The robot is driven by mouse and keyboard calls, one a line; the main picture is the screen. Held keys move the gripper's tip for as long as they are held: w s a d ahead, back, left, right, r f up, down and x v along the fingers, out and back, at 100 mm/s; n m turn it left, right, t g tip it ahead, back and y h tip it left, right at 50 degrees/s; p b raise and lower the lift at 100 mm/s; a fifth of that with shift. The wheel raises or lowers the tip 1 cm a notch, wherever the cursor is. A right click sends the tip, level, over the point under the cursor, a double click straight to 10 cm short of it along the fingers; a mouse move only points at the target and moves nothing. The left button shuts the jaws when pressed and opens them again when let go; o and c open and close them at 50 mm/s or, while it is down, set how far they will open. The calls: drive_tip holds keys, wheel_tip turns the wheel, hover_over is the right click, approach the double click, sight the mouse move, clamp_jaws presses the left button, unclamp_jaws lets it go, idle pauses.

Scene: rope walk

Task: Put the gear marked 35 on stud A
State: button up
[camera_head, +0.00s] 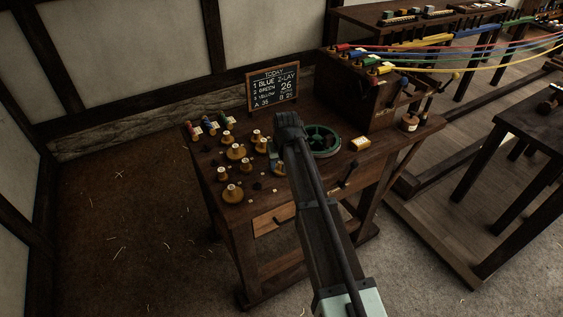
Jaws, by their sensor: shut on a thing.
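My gripper (279,162) is over the wooden bench, mostly hidden behind my own arm. It is shut on a brass-coloured gear (278,171), which shows only in part; its number cannot be read. A green ring (335,148) with dark spokes lies right of my arm. I cannot make out stud A.
A chalkboard (273,86) at the bench's back lists "A 35" and "B 25". A dark wooden box (345,98) with coloured ropes stands at the back right. Coloured bobbins (209,124) stand back left.

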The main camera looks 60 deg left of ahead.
drive_tip(key=o, duration=1)
drive_tip(key=shift+r, duration=0.1)
drive_tip(key=shift+r, duration=3.95)
drive_tip(key=shift+d+f, duration=0.1)
